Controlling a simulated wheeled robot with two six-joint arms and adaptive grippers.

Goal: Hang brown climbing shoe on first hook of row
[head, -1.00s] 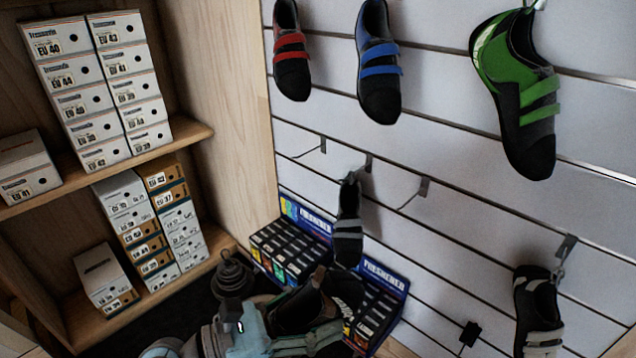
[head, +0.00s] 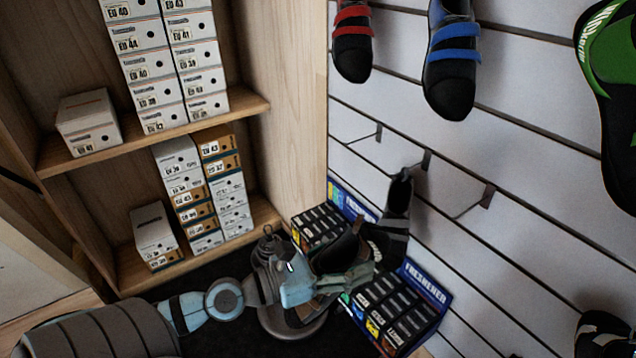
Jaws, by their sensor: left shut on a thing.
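My left gripper (head: 345,285) is low in the middle of the head view, shut on the brown climbing shoe (head: 337,250). The shoe looks dark brown and black, and the gripper hides part of it. The first hook (head: 378,134) of the row on the slatted wall is bare, above and right of the held shoe. The second hook (head: 426,160) carries a black shoe with grey straps (head: 398,205). The held shoe overlaps its lower part in the picture; I cannot tell whether they touch. The third hook (head: 488,197) is bare. My right gripper is out of view.
Freshener display boxes (head: 412,322) stand below the hooks, close to the gripper. Shoes with red (head: 352,42) and blue straps (head: 452,62) hang above, a green one (head: 612,95) at right. Shelves (head: 150,147) with shoe boxes stand left.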

